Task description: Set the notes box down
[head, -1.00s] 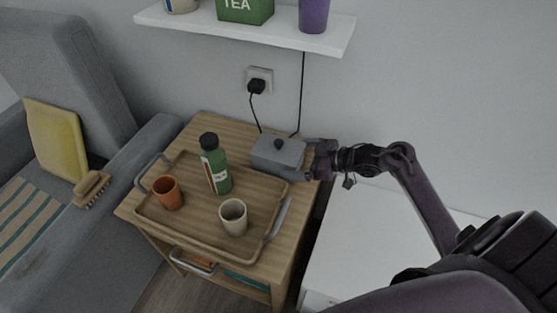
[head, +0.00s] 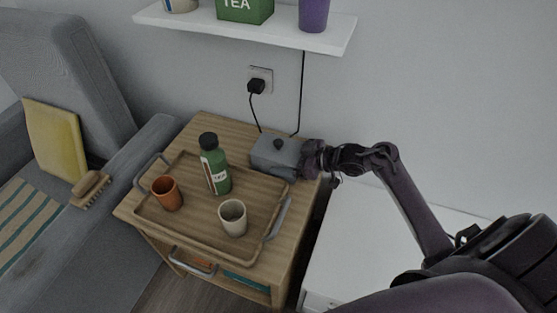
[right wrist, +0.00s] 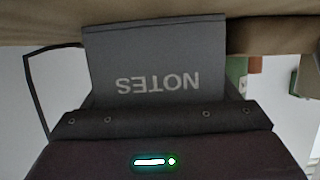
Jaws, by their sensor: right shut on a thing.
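The notes box (head: 274,153) is a grey box with a dark knob on its lid. In the head view it is at the back right corner of the wooden trolley top (head: 213,122), behind the tray (head: 200,244). My right gripper (head: 308,160) is shut on its right side. In the right wrist view the box (right wrist: 155,55) fills the middle, with "NOTES" upside down on its face. Whether its base rests fully on the trolley top is hard to tell. My left gripper is not in view.
The tray holds a green bottle (head: 215,170), an orange cup (head: 167,193) and a cream cup (head: 233,218). A plug and cable (head: 256,87) are on the wall behind the box. A white shelf (head: 240,32) hangs above. A grey armchair (head: 70,60) stands left.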

